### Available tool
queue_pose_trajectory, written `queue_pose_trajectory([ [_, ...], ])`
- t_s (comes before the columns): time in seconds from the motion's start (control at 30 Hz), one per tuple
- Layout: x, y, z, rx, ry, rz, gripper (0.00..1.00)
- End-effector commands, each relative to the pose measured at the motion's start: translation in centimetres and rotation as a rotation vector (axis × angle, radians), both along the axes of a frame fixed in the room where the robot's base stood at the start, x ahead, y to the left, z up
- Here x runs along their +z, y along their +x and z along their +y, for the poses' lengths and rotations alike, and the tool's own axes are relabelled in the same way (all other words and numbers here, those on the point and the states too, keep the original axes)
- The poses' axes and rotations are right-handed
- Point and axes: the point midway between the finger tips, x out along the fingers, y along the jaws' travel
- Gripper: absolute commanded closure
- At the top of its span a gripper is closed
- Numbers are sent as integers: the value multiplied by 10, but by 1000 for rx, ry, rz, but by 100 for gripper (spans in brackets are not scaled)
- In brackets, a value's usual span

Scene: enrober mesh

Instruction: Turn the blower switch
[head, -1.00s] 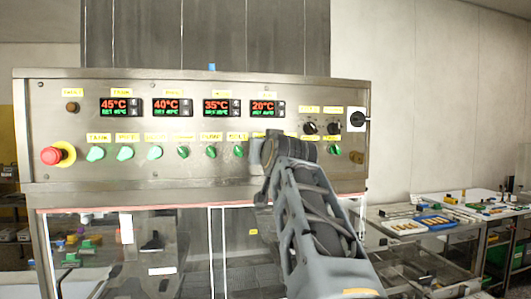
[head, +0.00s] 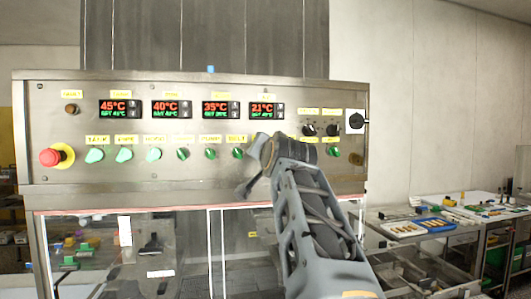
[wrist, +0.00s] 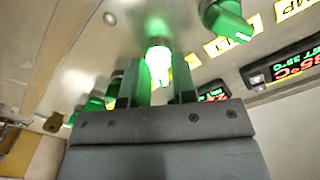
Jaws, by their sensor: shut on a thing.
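In the wrist view, my gripper (wrist: 154,84) has its two fingers on either side of a brightly lit green switch knob (wrist: 158,56) on the steel control panel, and is shut on it. The label of this knob is not readable in the wrist view. In the head view, my wrist covers the switch and its label, just right of the knob under the BELT label (head: 238,153). The fingertips are hidden there.
A neighbouring green knob (wrist: 228,20) is close to the fingers. The panel (head: 215,185) also has a red stop button (head: 50,157), temperature displays (head: 170,109) and black knobs (head: 309,130). A side table with trays (head: 404,229) is at the right.

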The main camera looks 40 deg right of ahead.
Motion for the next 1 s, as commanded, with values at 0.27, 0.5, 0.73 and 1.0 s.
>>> queue_pose_trajectory([
  [0.27, 3, -1, 1, -1, -4, -8, 98],
  [0.5, 2, -1, 1, 1, -2, -4, 62],
  [0.73, 0, -4, 2, 0, -3, -4, 62],
  [1.0, -2, -44, 21, -2, -3, -6, 62],
])
